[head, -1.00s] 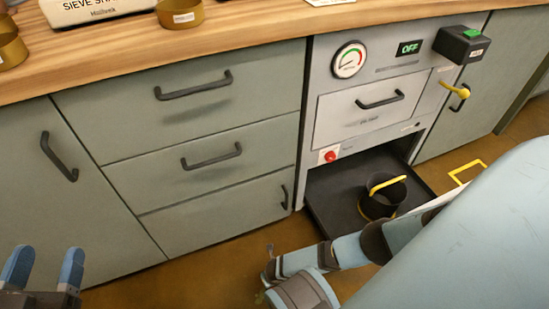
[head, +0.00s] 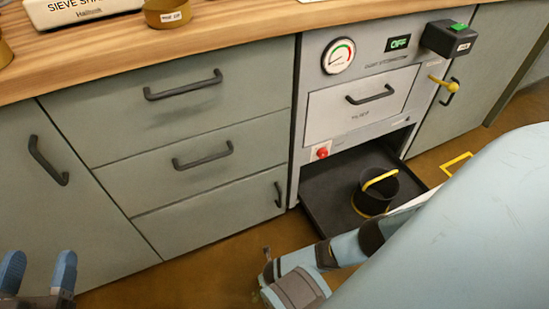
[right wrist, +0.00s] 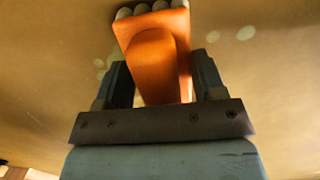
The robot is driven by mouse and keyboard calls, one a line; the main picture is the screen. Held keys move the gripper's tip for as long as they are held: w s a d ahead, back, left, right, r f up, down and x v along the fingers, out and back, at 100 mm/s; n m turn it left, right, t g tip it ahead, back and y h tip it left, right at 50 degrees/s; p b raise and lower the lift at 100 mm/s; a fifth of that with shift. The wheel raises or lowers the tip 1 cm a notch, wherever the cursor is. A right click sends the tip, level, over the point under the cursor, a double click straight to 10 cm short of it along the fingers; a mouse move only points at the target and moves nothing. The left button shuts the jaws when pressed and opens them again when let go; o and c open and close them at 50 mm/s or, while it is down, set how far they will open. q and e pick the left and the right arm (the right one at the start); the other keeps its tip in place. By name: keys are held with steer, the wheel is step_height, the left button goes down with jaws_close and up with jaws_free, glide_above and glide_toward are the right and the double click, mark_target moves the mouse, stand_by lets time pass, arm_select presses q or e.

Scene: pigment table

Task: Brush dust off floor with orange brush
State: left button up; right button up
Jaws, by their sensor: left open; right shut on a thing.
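The orange brush (right wrist: 153,65) is in my right gripper (right wrist: 160,82), between its two dark fingers in the right wrist view. Its far edge shows a row of pale, rounded tufts. Brown floor (right wrist: 50,60) spreads behind it, with several pale, dust-like spots (right wrist: 245,33) on both sides of the brush. I cannot tell whether the tufts touch the floor. In the head view my right arm reaches down to the floor (head: 215,270), and the brush is not clearly visible. My left gripper (head: 38,274) is open and empty at the bottom left corner.
Grey-green drawers (head: 195,115) and a cabinet door stand under a wooden worktop (head: 230,32). A grey machine (head: 350,115) has an open lower bay with a dark tray (head: 325,205) reaching over the floor. A black pot (head: 371,199) with a yellow handle stands on it.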

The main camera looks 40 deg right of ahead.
steer(key=shift+w+d+f, duration=0.1)
steer(key=shift+w+d, duration=0.1)
steer(key=shift+w, duration=0.45)
steer(key=shift+c, duration=0.5)
steer(key=shift+w+d, duration=0.1)
steer(key=shift+w, duration=0.1)
steer(key=shift+r+p, duration=0.2)
steer(key=shift+p, duration=0.1)
step_height(320, 180, up, 6)
steer(key=p, duration=0.4)
steer(key=shift+f+p, duration=0.2)
steer(key=shift+p, duration=0.2)
step_height(320, 180, up, 3)
steer(key=p, duration=0.2)
steer(key=shift+p, duration=0.3)
steer(key=shift+s, duration=0.1)
